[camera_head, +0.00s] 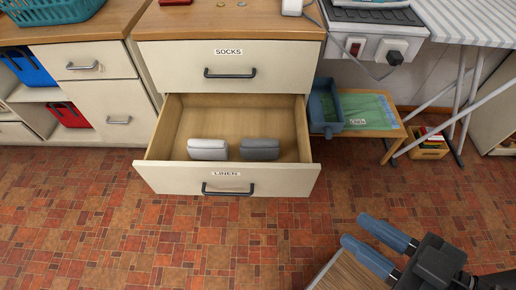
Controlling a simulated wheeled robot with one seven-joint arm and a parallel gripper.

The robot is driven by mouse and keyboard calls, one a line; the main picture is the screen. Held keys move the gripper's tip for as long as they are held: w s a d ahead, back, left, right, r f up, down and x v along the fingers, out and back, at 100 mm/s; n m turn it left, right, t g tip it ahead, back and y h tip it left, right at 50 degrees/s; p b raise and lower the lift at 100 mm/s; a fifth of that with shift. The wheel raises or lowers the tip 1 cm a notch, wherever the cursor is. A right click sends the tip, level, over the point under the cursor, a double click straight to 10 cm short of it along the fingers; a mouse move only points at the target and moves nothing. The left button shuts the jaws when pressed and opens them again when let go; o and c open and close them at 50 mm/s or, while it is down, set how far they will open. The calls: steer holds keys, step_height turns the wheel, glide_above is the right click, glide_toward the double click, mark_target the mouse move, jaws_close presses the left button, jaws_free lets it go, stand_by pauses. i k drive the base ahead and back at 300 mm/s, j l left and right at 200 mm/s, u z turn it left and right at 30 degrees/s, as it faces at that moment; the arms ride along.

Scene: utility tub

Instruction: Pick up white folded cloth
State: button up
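A light, whitish folded cloth (208,149) lies in the open drawer labelled LINEN (172,177), near its front panel and left of the middle. A darker grey folded cloth (259,149) lies just right of it, with a small gap between them. My gripper (356,229) is at the lower right, outside the drawer and well apart from both cloths. Its two blue fingers are spread and nothing shows between them.
A closed drawer labelled SOCKS (270,80) is above the open one. A blue bin (324,107) and a green cloth (366,111) are on a low wooden stand to the right. An ironing board (470,20) stands beyond.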

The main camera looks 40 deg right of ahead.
mark_target(198, 149)
steer(key=l+z, duration=0.1)
steer(key=l, duration=0.6)
steer(key=i+l+z, duration=0.15)
steer(key=l, duration=0.55)
